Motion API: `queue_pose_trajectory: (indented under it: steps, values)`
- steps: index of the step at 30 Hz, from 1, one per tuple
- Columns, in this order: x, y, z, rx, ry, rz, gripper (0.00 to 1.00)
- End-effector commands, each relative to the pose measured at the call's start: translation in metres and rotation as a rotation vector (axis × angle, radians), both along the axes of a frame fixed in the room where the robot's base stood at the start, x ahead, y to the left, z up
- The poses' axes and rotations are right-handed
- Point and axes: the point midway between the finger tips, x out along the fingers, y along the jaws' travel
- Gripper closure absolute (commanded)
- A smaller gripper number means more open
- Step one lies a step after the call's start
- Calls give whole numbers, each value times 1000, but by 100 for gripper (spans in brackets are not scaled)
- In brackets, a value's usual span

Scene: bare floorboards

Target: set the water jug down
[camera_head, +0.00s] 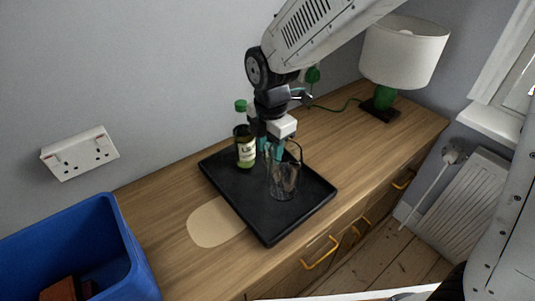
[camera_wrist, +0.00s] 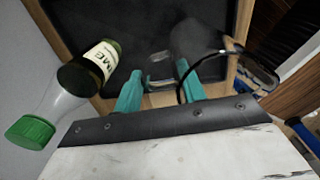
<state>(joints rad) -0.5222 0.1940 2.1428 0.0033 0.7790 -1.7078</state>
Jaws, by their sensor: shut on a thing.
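The water jug (camera_head: 284,182) is clear glass and appears upright, over the front part of the black tray (camera_head: 268,234) on the wooden sideboard. I cannot tell for certain whether its base touches the tray. My gripper (camera_head: 272,152) points down and is shut on the jug at its upper part. In the wrist view the teal fingers (camera_wrist: 160,90) reach toward the tray, and the clear jug is hard to make out between and beyond them. A dark curved handle or rim line shows right of the fingers.
A green-capped bottle (camera_head: 245,150) with a pale label stands on the tray close left of my gripper. A lamp (camera_head: 402,55) stands at the back right. A blue crate (camera_head: 130,270) is at the lower left. A pale oval mat (camera_head: 212,224) lies left of the tray.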

Motion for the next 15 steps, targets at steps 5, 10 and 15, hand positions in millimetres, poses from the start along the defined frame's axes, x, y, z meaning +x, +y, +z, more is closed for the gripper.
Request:
queue_pose_trajectory:
  steps: [5,10,15]
  values:
    - [13,4,-2,0,0,2,100]
    - [12,4,-21,-2,4,2,100]
    - [12,4,-37,-1,1,2,100]
